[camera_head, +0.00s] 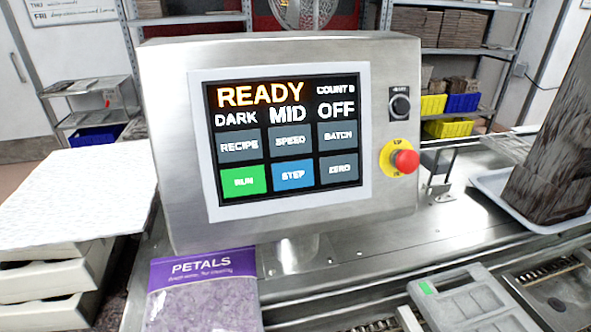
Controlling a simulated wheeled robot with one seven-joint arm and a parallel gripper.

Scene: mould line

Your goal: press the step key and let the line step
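The control panel (160,130) is a steel box with a screen, standing upright at the middle of the view. The screen reads READY, COUNT with a digit that looks like 0, DARK, MID and OFF. The blue STEP key (293,175) is in the bottom row, between the green RUN key (244,182) and the grey ZERO key (339,170). Grey RECIPE, SPEED and BATCH keys form the row above. A grey mould (464,303) with a green mark lies on the line at the lower right. My gripper is not in view.
A red stop button (405,160) on a yellow plate and a black knob (399,104) sit right of the screen. A purple PETALS bag (203,293) stands in front of the panel. White sheets on drawers (75,190) are left; a tray (490,182) with a dark brown block is right.

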